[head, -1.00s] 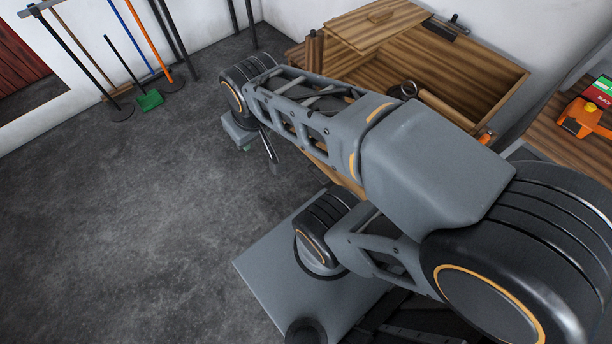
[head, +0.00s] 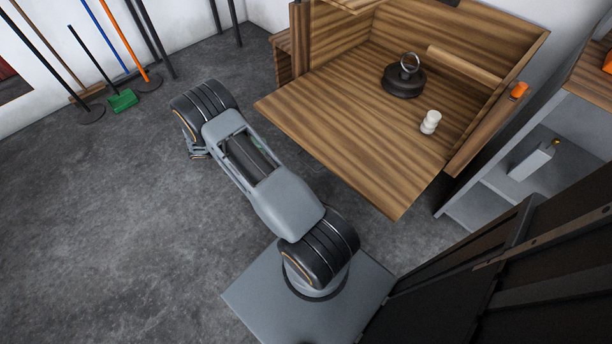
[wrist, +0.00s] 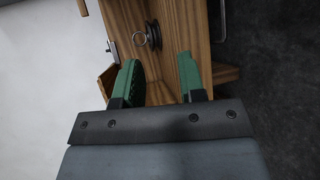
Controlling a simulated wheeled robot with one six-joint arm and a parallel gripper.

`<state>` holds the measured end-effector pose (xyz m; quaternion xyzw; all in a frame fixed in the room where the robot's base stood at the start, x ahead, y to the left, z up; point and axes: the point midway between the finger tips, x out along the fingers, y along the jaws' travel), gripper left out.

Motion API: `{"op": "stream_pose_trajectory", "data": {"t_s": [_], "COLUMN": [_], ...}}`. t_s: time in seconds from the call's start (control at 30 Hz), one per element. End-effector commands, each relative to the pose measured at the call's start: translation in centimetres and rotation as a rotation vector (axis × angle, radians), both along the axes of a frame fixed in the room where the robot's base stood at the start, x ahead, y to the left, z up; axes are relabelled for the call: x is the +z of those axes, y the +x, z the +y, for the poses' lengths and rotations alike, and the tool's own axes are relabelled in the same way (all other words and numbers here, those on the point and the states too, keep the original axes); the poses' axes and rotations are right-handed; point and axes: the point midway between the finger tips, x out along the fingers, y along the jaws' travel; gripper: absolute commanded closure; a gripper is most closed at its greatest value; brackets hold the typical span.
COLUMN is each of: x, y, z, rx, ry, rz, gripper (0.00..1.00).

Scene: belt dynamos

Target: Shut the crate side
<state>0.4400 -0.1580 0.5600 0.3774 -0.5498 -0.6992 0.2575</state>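The wooden crate (head: 445,38) stands open at the back right. One of its sides (head: 350,142) is down, lying about level with the crate floor and reaching out toward my arm. In the wrist view, wooden boards of the crate (wrist: 185,25) show beyond the fingers, running up the picture. My gripper (wrist: 158,76) has two green fingers set apart, with nothing held between them. In the head view my gripper is mostly hidden behind the end of my arm, left of the lowered side and apart from it in the picture.
Inside the crate are a black weight with a ring (head: 404,82), white stacked pieces (head: 430,122) and a wooden bar (head: 464,65). A grey shelf (head: 490,190) stands right of the crate. Brooms and a green dustpan (head: 123,100) are along the left wall. Grey floor at left is clear.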

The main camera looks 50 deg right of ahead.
Motion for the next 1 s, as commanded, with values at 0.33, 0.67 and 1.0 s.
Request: {"op": "stream_pose_trajectory", "data": {"t_s": [0.33, 0.67, 1.0], "x": [-16.8, -19.4, -18.3], "y": [-0.8, -2.2, -5.1], "z": [-2.1, -3.9, -9.5], "rx": [0.119, 0.162, 0.16], "ry": [-0.382, -0.468, -0.465], "rz": [0.065, 0.064, 0.066], "gripper": [0.63, 0.63, 0.63]}}
